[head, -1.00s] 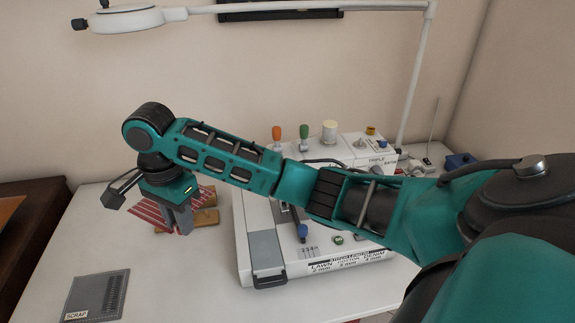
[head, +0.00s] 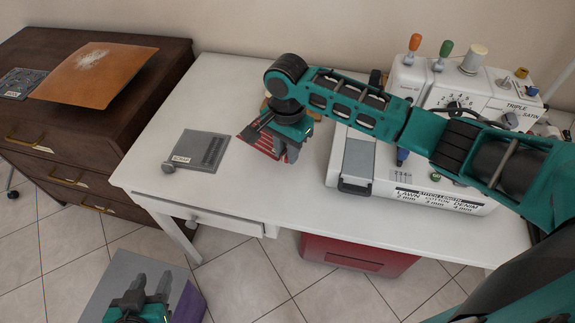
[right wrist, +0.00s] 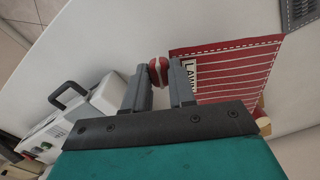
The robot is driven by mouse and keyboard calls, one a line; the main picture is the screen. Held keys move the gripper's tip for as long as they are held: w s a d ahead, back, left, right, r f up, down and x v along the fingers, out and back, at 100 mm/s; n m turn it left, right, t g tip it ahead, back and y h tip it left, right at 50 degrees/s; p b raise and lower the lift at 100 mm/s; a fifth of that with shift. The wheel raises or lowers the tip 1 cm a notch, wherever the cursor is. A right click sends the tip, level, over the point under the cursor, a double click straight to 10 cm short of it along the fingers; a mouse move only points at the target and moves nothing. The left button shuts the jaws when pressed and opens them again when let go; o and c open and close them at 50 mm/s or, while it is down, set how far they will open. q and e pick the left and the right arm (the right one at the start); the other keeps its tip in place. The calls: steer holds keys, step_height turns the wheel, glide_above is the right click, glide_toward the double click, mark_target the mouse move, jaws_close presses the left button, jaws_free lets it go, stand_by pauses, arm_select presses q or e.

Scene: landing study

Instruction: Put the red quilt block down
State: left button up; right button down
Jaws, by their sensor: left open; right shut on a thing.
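My right gripper (head: 291,152) is over the white table, shut on a small red piece with a pale band, apparently the red quilt block (right wrist: 158,72), seen between the fingertips in the right wrist view. In the head view my fingers hide it. A red mat (head: 262,141) with white stripes lies close beside the fingers. In the right wrist view this mat (right wrist: 240,72) has a partly hidden label reading "LAWN". The held piece appears just off the mat's edge; its height is unclear. My left gripper (head: 150,285) is open and empty, low at the bottom left.
A grey mat labelled "SCRAP" (head: 201,150) lies left of the red mat. The white sewing machine (head: 400,180) stands to the right. A brown cabinet (head: 150,95) bears an orange sheet (head: 97,72). A red bin (head: 357,256) is under the table. The table's front is clear.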

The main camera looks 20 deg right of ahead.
mark_target(287, 175)
step_height(287, 175, down, 5)
steer(key=shift+f+b, duration=0.15)
steer(key=shift+b, duration=0.3)
steer(key=shift+f, duration=0.4)
steer(key=shift+f, duration=0.15)
steer(key=c, duration=0.9)
jaws_free()
steer(key=shift+c, duration=0.2)
step_height(287, 175, up, 12)
steer(key=shift+r+p, duration=0.2)
steer(key=shift+p, duration=0.8)
